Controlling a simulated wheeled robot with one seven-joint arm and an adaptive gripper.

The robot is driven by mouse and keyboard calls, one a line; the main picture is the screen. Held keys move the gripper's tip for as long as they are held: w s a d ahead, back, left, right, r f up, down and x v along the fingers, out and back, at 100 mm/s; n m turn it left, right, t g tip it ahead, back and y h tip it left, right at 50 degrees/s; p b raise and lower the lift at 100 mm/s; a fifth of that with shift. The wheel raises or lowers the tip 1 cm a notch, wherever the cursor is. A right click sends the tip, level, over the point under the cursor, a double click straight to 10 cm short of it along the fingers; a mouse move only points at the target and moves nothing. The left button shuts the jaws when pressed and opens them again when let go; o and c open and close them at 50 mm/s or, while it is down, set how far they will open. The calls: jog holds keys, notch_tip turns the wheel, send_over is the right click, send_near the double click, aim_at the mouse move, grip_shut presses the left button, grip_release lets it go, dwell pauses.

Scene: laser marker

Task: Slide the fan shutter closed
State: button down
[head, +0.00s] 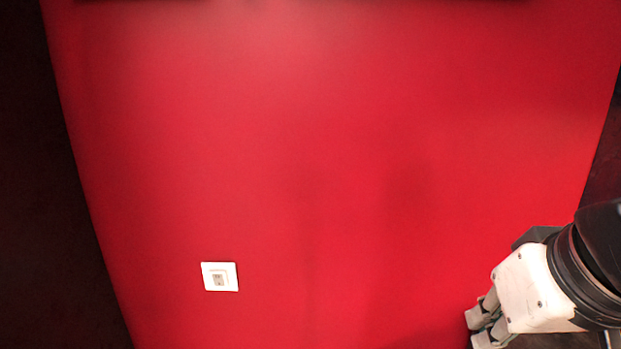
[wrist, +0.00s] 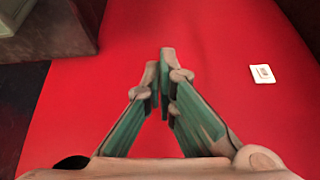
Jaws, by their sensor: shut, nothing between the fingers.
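I cannot make out a fan shutter for certain in either view. A small white square plate (head: 219,277) with a greyish inset sits on the red surface, low and left of centre in the head view. It also shows in the wrist view (wrist: 264,74), at the upper right. I cannot tell whether it is part of the fan. My gripper (head: 480,326) is at the lower right of the head view, well to the right of the plate. In the wrist view my gripper (wrist: 160,78) is shut and empty, with its fingertips close together, left of the plate.
A broad, smooth red surface (head: 330,150) fills most of the head view and is bare around the plate. Dark areas border it at left and right. A dark, box-like thing (wrist: 62,28) stands at the upper left of the wrist view.

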jog(key=w+a+r+m+t+y+b, duration=0.1)
jog(key=w+r+m+t+y, duration=0.2)
jog(key=w+r, duration=0.45)
jog(key=w+a+r+m+y+b, duration=0.1)
jog(key=w+r+m+y, duration=0.25)
jog(key=r, duration=0.65)
jog(key=w+d+r+m+t+y, duration=0.2)
jog(key=d+r+m+t, duration=0.15)
jog(key=r, duration=0.85)
jog(key=w+d+r+m+t+y, duration=0.2)
jog(key=w+d+r+t, duration=0.15)
jog(key=r, duration=0.95)
jog(key=w+a+r+p, duration=0.1)
jog(key=w+a+p, duration=0.1)
jog(key=w+a, duration=0.6)
jog(key=shift+a+r, duration=0.2)
jog(key=shift+a, duration=0.9)
